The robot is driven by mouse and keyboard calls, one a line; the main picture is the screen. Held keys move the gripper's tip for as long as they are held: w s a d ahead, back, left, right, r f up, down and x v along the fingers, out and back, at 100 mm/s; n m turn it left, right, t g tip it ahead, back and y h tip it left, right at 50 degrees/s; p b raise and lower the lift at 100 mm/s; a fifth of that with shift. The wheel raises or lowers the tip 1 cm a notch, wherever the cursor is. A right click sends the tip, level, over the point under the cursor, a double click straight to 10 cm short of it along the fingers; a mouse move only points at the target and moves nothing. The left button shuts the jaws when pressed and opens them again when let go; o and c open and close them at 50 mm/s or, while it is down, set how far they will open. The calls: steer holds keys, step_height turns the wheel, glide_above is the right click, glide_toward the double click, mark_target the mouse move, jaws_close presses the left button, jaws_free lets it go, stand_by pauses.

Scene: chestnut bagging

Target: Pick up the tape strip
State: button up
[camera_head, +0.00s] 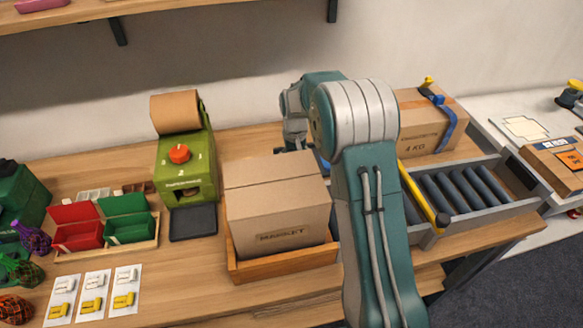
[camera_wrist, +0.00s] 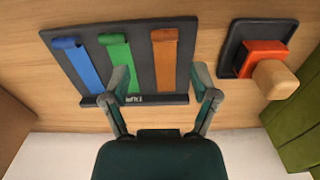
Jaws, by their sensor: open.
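Three tape strips lie side by side on a dark board (camera_wrist: 142,50) in the wrist view: a blue strip (camera_wrist: 78,64), a green strip (camera_wrist: 118,60) and an orange-brown strip (camera_wrist: 165,58). Which one the task means I cannot tell. My gripper (camera_wrist: 162,84) is open and empty over the board's near edge. Its left finger overlaps the lower green strip, and its right finger is just right of the orange-brown strip. Contact with the board cannot be judged. In the head view my arm hides the board, the strips and the fingertips.
A dark tray with an orange, wooden-handled stamp-like tool (camera_wrist: 262,62) is right of the board. In the head view, a MARKET carton (camera_head: 278,205) stands left of my arm, a 4 KG carton (camera_head: 415,140) and a roller conveyor (camera_head: 465,190) right. A green machine (camera_head: 187,165) stands further left.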

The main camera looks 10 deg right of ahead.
steer(key=shift+a+f, duration=0.25)
steer(key=shift+f, duration=0.3)
steer(key=f, duration=0.3)
steer(key=shift+w+a+f, duration=0.1)
steer(key=shift+a+f, duration=0.1)
steer(key=shift+f, duration=0.2)
steer(key=shift+d+f, duration=0.1)
steer(key=shift+f, duration=0.15)
steer(key=shift+d, duration=0.15)
steer(key=shift+c, duration=1.3)
steer(key=c, duration=0.5)
